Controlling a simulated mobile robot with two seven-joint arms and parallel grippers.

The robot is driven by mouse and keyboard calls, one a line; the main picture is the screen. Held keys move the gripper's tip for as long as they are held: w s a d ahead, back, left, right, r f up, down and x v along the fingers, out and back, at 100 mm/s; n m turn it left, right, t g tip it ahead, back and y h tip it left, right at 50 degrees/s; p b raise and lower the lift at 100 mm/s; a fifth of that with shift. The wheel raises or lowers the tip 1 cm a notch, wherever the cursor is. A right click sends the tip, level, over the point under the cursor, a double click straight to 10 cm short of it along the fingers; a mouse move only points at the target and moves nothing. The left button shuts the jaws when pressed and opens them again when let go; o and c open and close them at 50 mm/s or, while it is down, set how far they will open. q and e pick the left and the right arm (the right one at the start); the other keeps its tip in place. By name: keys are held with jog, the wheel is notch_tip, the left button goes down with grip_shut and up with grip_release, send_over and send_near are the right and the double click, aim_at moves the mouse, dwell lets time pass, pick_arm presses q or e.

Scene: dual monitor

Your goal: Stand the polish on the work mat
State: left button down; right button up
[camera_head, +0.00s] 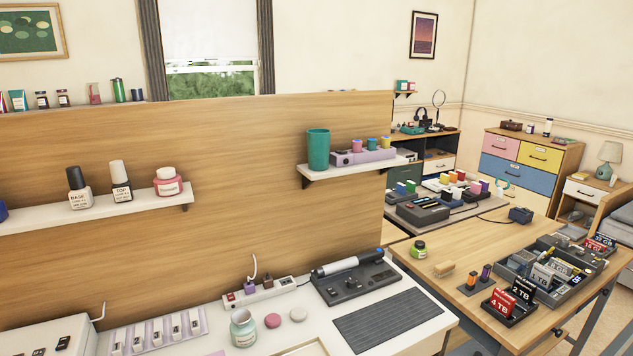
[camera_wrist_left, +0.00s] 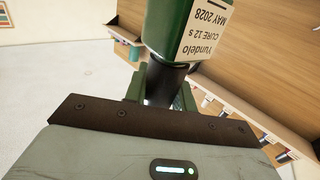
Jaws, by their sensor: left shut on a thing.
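The polish, a green bottle (camera_wrist_left: 170,25) with a cream label and a black cap (camera_wrist_left: 164,82), is in the left wrist view. My left gripper (camera_wrist_left: 160,90) is shut on it at the cap end. The label reads upside down in that view, and the top of the picture cuts the bottle off. The held bottle and both grippers are out of the head view. The work mat looks to be the dark grey ribbed mat (camera_head: 390,320) on the white desk's right part; nothing stands on it.
A black station with a pen-like tool (camera_head: 350,275) stands behind the mat. A pale jar (camera_head: 242,328), two small discs and a power strip (camera_head: 260,291) are to its left. A wooden panel with shelves (camera_head: 250,180) rises behind the desk. A cluttered wooden table (camera_head: 445,250) is at right.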

pick_arm(q)
jog(key=shift+w+d+r+n+t+y, duration=0.1)
jog(key=shift+d+r+n+y, duration=0.1)
jog(key=shift+d+n+y, duration=0.45)
jog(key=shift+w+d+r+n+t+y, duration=0.15)
jog(key=shift+d+r+n+y, duration=0.15)
jog(key=shift+d+y, duration=0.45)
jog(key=shift+w+d+r+n+t+y, duration=0.1)
jog(key=shift+d+r+n+y, duration=0.05)
jog(key=shift+d+n+y, duration=0.55)
jog(key=shift+a, duration=0.15)
